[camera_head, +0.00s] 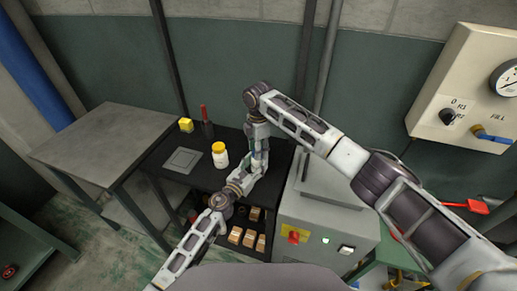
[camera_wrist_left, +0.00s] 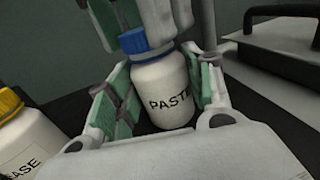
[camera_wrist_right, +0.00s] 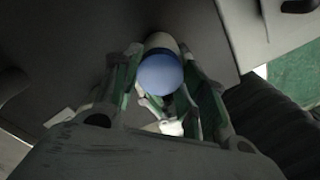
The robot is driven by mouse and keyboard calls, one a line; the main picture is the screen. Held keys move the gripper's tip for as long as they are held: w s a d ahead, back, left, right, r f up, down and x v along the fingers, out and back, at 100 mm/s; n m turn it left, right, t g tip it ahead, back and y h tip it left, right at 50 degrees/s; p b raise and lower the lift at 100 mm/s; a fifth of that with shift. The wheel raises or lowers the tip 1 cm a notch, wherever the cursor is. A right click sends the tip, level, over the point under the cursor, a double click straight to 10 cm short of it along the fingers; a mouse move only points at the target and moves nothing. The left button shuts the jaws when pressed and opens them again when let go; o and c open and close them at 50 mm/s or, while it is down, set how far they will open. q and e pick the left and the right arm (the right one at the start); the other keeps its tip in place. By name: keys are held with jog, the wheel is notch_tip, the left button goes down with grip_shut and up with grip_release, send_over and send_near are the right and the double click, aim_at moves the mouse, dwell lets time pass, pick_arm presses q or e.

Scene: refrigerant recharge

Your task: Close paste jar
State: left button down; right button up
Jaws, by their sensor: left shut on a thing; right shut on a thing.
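The paste jar (camera_wrist_left: 160,95) is a white bottle marked PASTE. Its blue lid (camera_wrist_left: 131,41) sits on its top in the left wrist view. My left gripper (camera_wrist_left: 165,100) is shut on the jar body, a finger on each side. My right gripper (camera_wrist_right: 165,95) is above the jar, shut on the blue lid (camera_wrist_right: 160,74), which shows from above in the right wrist view. Whether the lid is fully screwed down I cannot tell. In the head view, my two grippers meet over the black table and hide the jar.
A white jar with a yellow lid (camera_head: 219,154), marked with letters ending in EASE, stands left of my grippers. A grey machine (camera_head: 325,215) stands to the right.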

jog(key=m, duration=0.9)
jog(key=shift+a, duration=0.1)
jog(key=m, duration=0.5)
jog(key=shift+m, duration=0.3)
jog(key=m, duration=0.9)
jog(key=shift+m, duration=0.4)
jog(key=m, duration=1)
jog(key=shift+w, duration=0.1)
jog(key=shift+m, duration=1.4)
